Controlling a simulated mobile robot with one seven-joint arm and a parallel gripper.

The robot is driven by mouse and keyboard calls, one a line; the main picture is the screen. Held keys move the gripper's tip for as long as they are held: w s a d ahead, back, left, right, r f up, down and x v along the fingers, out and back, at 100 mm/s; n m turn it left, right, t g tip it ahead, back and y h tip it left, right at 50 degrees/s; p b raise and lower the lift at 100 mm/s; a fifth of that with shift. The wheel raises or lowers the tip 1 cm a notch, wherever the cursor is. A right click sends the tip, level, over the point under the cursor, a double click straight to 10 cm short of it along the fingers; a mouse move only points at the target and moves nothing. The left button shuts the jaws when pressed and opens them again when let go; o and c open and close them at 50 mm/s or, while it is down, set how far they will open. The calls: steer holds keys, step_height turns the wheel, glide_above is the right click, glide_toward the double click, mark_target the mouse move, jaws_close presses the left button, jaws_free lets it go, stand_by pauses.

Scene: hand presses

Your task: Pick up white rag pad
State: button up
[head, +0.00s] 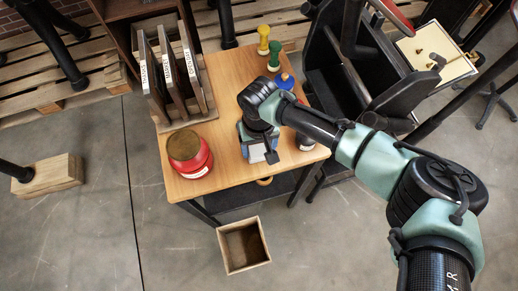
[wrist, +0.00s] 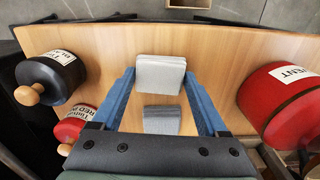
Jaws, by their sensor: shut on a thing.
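My gripper (wrist: 158,77) has its two blue fingers closed against the sides of a pale grey-white rag pad (wrist: 160,68). The pad sits between the fingertips over the wooden table (wrist: 92,42). In the head view the white pad (head: 257,153) shows at the end of my gripper (head: 258,148), near the table's front edge. A second, darker grey patch (wrist: 161,120) lies between the fingers, closer to the palm; I cannot tell whether it is a separate pad. Whether the held pad touches the tabletop is unclear.
A large red can (head: 188,155) stands left of my gripper. Yellow (head: 263,40) and green (head: 275,56) handled things and a rack of frames (head: 172,70) stand behind. A wooden box (head: 226,263) sits on the floor.

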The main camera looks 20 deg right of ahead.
mark_target(259, 150)
steer(key=shift+r, duration=0.15)
step_height(259, 150, up, 10)
steer(key=shift+p, duration=0.35)
